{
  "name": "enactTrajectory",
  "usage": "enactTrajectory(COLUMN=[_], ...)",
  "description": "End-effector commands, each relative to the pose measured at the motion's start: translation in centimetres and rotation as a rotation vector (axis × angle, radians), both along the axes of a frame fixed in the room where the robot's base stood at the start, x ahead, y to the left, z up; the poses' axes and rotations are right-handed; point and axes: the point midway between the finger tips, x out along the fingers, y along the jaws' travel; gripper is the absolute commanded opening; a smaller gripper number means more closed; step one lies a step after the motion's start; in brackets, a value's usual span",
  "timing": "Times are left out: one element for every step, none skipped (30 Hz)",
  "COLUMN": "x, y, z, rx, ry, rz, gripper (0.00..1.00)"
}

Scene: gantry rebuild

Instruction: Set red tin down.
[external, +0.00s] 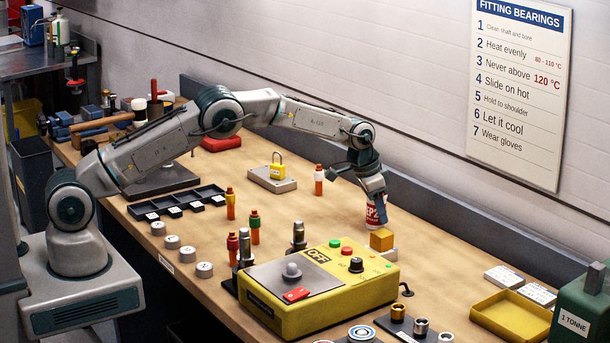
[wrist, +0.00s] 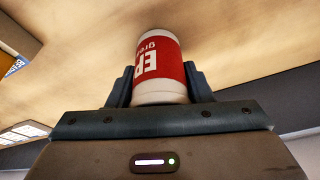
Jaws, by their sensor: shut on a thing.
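The red tin (external: 376,214) is a small cylinder with a red label, white lettering and pale ends. In the external view it is at the far side of the bench, behind the yellow control box. My gripper (external: 377,195) points down and is shut on the tin. In the wrist view the tin (wrist: 160,68) stands between the two dark fingers (wrist: 160,88), label facing the camera. Whether the tin's bottom touches the bench top (external: 330,220) is not clear.
The yellow control box (external: 320,290) is nearer the camera. An orange bottle with a white label (external: 319,180) stands to the left.

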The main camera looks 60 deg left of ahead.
Motion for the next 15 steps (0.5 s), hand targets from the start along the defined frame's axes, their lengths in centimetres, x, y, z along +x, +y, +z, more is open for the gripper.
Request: enactTrajectory(x=[0.03,0.02,0.03,0.02,0.03,0.02,0.02,0.02,0.01,0.01,0.01,0.01,0.01,0.01,0.01], y=[-0.01,-0.01,-0.01,-0.01,-0.01,-0.01,-0.02,-0.02,-0.02,-0.01,-0.01,-0.02,-0.02,-0.02,-0.02], z=[0.06,0.06,0.06,0.05,-0.02,-0.17,-0.29,-0.40,-0.26,-0.24,-0.24,-0.23,-0.22,-0.22,-0.22], rx=[0.000,0.000,0.000,0.000,0.000,0.000,0.000,0.000,0.000,0.000,0.000,0.000,0.000,0.000,0.000], ry=[-0.001,-0.001,-0.001,-0.001,-0.001,-0.001,-0.001,-0.001,-0.001,-0.001,-0.001,-0.001,-0.001,-0.001,-0.001], rz=[0.000,0.000,0.000,0.000,0.000,0.000,0.000,0.000,0.000,0.000,0.000,0.000,0.000,0.000,0.000], gripper=[0.20,0.20,0.20,0.20,0.20,0.20,0.20,0.20,0.57,0.65,0.68,0.68,0.68,0.68,0.68])
